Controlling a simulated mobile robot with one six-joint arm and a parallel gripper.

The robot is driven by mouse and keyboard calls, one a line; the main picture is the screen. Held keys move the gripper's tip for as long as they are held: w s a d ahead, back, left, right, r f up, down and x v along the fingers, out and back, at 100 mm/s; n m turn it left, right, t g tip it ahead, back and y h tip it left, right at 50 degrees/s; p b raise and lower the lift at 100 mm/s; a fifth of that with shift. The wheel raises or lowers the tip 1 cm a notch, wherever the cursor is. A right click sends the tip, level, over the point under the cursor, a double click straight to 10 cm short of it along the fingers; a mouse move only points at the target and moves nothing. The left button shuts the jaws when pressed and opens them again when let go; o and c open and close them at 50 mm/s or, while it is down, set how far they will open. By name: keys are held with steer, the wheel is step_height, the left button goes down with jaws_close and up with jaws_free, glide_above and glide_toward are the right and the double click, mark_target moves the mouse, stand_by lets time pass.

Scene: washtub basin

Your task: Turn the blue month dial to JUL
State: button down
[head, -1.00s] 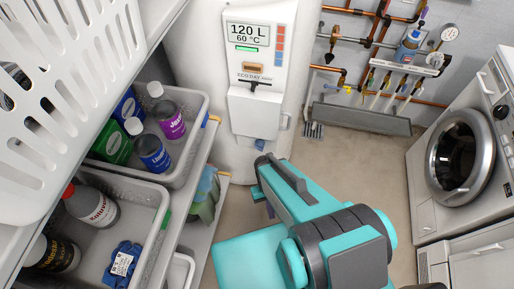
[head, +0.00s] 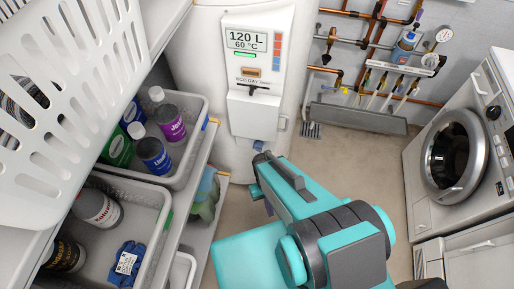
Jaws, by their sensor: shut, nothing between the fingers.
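The likeliest place for the blue month dial is a small blue-topped filter (head: 408,45) in the copper pipework on the back wall, right of centre in the head view. It is small and far off, so I cannot make out a month ring, its lettering or its setting. My teal and dark grey arm reaches up from the lower middle, well short of the pipework. My gripper cannot be made out; the arm's own links cover where it would be.
A white water heater (head: 258,110) reading 120 L and 60 °C stands at the back. A washing machine (head: 440,200) stands at right. Grey bins (head: 205,125) of bottles and a white laundry basket (head: 100,70) line the left. The floor (head: 345,170) between is mostly clear.

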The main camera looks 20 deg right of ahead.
step_height(320, 180, up, 14)
steer(key=p, duration=1.3)
steer(key=shift+r, duration=0.2)
